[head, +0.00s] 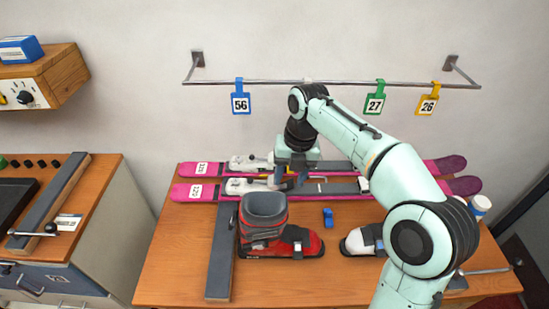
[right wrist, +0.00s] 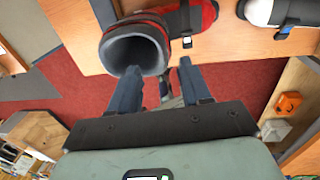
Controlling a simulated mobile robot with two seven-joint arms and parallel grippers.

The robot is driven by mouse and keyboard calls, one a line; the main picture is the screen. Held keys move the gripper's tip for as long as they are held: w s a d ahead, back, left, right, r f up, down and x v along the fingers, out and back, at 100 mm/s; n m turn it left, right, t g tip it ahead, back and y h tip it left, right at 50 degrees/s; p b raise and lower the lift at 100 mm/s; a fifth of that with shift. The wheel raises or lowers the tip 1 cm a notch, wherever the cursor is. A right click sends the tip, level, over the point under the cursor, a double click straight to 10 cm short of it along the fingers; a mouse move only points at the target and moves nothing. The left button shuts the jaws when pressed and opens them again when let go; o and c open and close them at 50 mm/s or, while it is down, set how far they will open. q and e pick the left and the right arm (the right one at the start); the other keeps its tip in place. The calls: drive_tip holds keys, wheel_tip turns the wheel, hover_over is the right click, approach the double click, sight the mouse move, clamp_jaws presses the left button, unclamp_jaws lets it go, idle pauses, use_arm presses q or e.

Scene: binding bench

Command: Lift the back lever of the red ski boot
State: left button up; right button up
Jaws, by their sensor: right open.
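The red ski boot (head: 282,243) stands upright on the wooden bench with its toe to the right and its dark grey cuff open at the top. In the right wrist view the boot (right wrist: 197,16) shows at the upper middle, its round cuff opening facing the camera. My right gripper (head: 288,180) appears above and behind the boot in the head view, over the skis. In the right wrist view its two fingers (right wrist: 161,72) are apart, just below the cuff, with no boot part clearly between them. My left gripper is not in view.
Two pink and grey skis (head: 330,190) lie behind the boot. A dark grey bar (head: 222,252) lies left of it; a white boot (head: 358,243) stands to the right. A small blue block (head: 328,217) lies between. Tags hang from a wall rail (head: 330,82).

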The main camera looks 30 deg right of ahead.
sight(287, 202)
drive_tip(key=shift+s+f, duration=0.1)
drive_tip(key=shift+f, duration=0.05)
drive_tip(key=f, duration=0.4)
drive_tip(key=a+f+b, duration=0.1)
drive_tip(key=f, duration=0.6)
drive_tip(key=shift+s+a+f+b, duration=0.15)
drive_tip(key=shift+s+f+b, duration=0.15)
drive_tip(key=shift+b, duration=0.05)
drive_tip(key=shift+w+a+f, duration=0.1)
drive_tip(key=shift+w+f, duration=0.05)
drive_tip(key=shift+f, duration=0.35)
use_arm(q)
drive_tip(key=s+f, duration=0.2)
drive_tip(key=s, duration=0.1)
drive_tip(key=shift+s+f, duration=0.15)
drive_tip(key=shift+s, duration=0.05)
use_arm(e)
clamp_jaws()
drive_tip(key=shift+r, duration=0.1)
